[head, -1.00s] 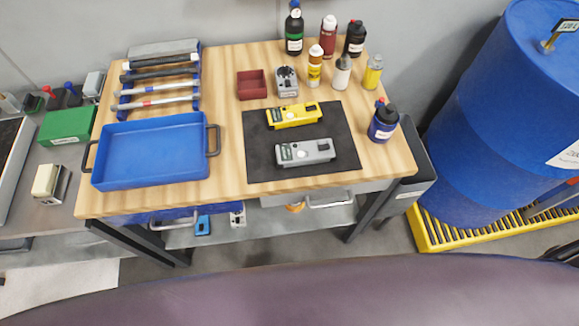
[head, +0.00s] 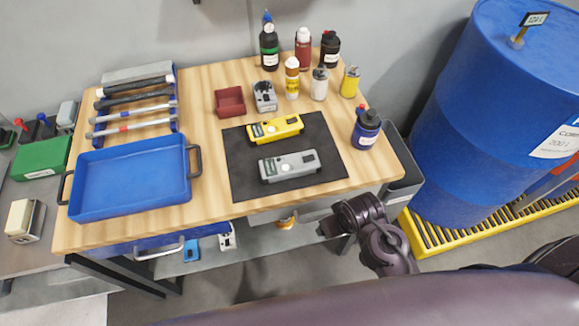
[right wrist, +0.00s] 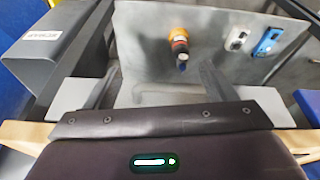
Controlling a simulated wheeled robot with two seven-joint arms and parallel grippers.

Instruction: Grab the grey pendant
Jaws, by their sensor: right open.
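The grey pendant (head: 290,166) lies on a dark mat (head: 240,175) on the wooden workbench, in front of a similar yellow pendant (head: 275,129). My right gripper (right wrist: 158,75) is open and empty in the right wrist view, with its two fingers spread. In the head view my dark right wrist is in front of the bench's front edge, to the right of and nearer than the grey pendant, and apart from it. The grey pendant does not show in the right wrist view. My left gripper is not in view.
A blue tray (head: 133,213) stands on the left of the bench. A dark blue bottle (head: 366,132) stands right of the mat, with several bottles behind. A grey bin (head: 405,180) hangs at the right edge. A blue drum (head: 470,120) stands right. An orange-topped item (right wrist: 179,42) sits on the lower shelf.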

